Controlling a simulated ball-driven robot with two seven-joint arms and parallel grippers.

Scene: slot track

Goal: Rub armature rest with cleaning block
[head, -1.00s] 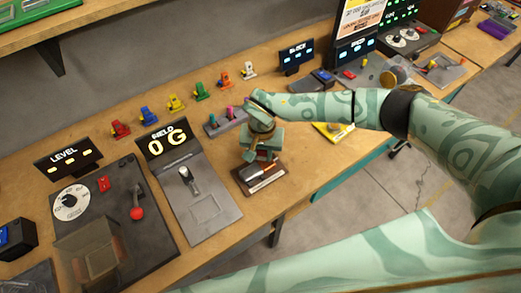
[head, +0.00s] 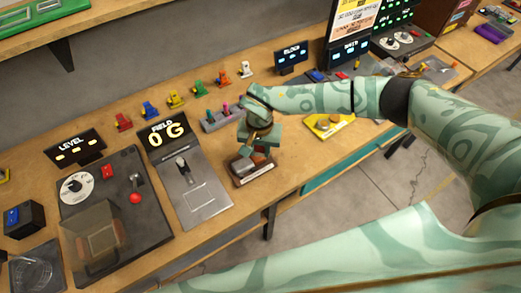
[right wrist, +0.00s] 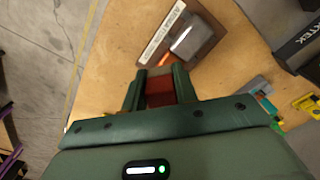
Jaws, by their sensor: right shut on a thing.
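The armature rest appears to be a dark brown base (head: 250,177) with a white label, near the bench's front edge in the head view. It also shows in the right wrist view (right wrist: 203,50), carrying a grey metal piece (right wrist: 195,38) and an orange part. My right gripper (head: 262,148) is over the base, pointing down. It is shut on a red-brown block (right wrist: 160,90), apparently the cleaning block, which shows between the fingers in the right wrist view. The gripper hides part of the base in the head view. I cannot tell whether block and base touch. My left gripper is not in view.
The field panel (head: 193,203) with a lever lies left of the base. A grey holder with coloured pegs (head: 222,118) stands behind. A yellow tray (head: 328,124) lies to the right. Several coloured clamps line the back. The bench's front edge is close.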

